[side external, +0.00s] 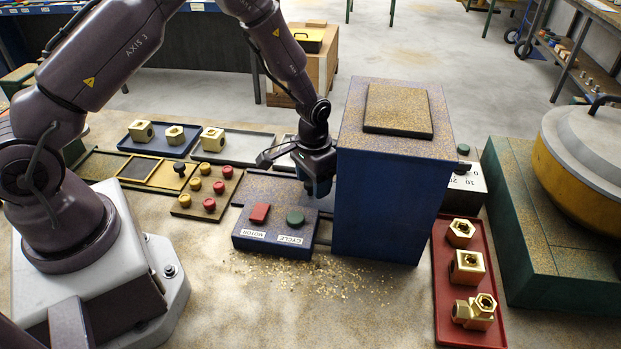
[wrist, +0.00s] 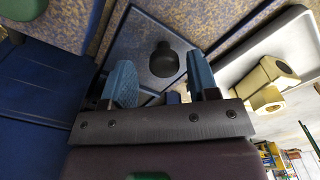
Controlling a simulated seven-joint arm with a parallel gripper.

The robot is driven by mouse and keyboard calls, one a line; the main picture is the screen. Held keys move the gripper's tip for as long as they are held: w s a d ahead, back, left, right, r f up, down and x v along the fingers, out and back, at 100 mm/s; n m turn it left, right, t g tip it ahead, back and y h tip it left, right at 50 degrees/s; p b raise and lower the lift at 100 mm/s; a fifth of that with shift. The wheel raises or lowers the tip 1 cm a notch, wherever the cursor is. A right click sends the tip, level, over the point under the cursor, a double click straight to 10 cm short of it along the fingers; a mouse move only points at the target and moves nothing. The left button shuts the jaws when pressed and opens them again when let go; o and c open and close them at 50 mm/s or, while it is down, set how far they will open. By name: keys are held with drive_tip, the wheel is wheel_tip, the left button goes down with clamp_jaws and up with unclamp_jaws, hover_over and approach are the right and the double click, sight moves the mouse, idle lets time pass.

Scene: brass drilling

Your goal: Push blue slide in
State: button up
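In the wrist view, a dark blue-grey plate (wrist: 145,35) with a round black knob (wrist: 163,60) lies beyond my fingers; it appears to be the blue slide. My gripper (wrist: 162,82) is open, its two blue fingers apart, with the knob showing in the gap between them. I cannot tell how close they are to it. In the side external view, my gripper (side external: 318,186) points down behind the button box and against the left side of the tall blue machine housing (side external: 390,205). The slide is hidden there by the box and my gripper.
The button box (side external: 275,243) has a red MOTOR button (side external: 259,213) and a green CYCLE button (side external: 295,218). A grey tray (side external: 245,150) with brass parts is behind left. A red tray (side external: 445,280) with brass parts is right. Brass chips litter the bench front.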

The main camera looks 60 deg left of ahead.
drive_tip(key=shift+s, duration=0.1)
wheel_tip(320, 180, up, 13)
idle(0.5)
drive_tip(key=shift+s, duration=0.1)
drive_tip(key=s+d+r+t, duration=0.2)
drive_tip(key=s+r+t, duration=0.3)
drive_tip(key=s+r, duration=1.4)
drive_tip(key=s, duration=0.2)
drive_tip(key=shift+s+r+t, duration=0.2)
drive_tip(key=shift+s+t, duration=0.1)
drive_tip(key=shift+s, duration=0.05)
